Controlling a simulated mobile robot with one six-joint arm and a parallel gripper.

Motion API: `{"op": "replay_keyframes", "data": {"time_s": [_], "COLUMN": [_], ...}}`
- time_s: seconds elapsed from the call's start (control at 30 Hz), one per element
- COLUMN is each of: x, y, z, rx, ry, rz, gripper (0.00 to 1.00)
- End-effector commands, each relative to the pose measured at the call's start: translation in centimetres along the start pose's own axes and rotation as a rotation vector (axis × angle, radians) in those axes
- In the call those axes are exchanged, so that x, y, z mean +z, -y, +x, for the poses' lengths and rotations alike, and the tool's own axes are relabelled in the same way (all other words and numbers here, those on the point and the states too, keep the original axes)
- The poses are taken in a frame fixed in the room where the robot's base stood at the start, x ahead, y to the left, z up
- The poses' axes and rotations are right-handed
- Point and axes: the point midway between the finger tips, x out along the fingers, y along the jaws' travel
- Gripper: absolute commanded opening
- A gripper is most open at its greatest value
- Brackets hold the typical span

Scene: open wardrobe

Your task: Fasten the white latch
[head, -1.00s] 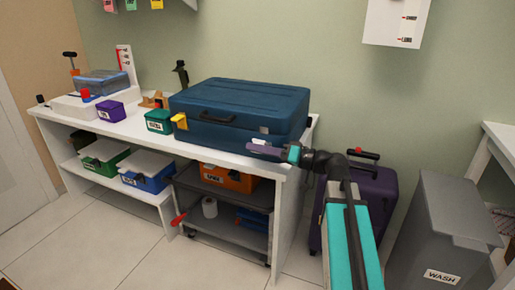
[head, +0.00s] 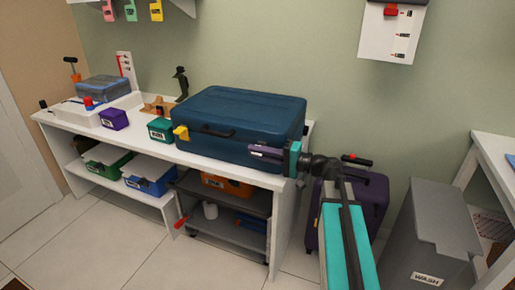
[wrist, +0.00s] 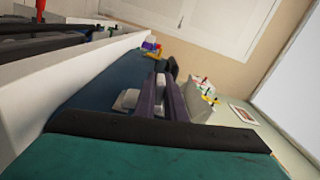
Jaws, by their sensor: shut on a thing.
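A large blue case (head: 235,112) lies closed on the white bench, with a dark handle (head: 217,131) on its front. A yellow latch (head: 181,133) is at the front left. My gripper (head: 258,151) is at the right part of the case front, its purple fingers lying along it. The fingers mostly hide the white latch in the head view. In the wrist view, my gripper (wrist: 160,98) has its fingers close together, with the white latch (wrist: 128,100) showing beside the left finger. The gripper is shut on the latch; the exact grip is partly hidden.
The white bench (head: 95,133) also carries a green box (head: 161,129) and a purple box (head: 114,119) left of the case. A purple suitcase (head: 372,205) and a grey bin (head: 432,240) stand right of the bench. The floor in front is clear.

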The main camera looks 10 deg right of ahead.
Motion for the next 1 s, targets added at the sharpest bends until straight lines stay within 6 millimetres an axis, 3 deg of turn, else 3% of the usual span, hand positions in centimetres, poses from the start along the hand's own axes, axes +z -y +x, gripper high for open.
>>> {"op": "replay_keyframes", "data": {"time_s": [0.3, 0.87, 0.9, 1.0], "x": [-0.72, -0.85, -0.86, -0.85], "y": [0.53, 0.42, 0.42, 0.41], "z": [0.04, 0.05, 0.05, 0.05], "rx": [-0.001, -0.002, -0.002, -0.002], "ry": [0.001, 0.000, 0.000, 0.000], "rz": [0.148, 0.183, 0.183, 0.182], "gripper": [0.00, 0.00, 0.15, 0.29]}}
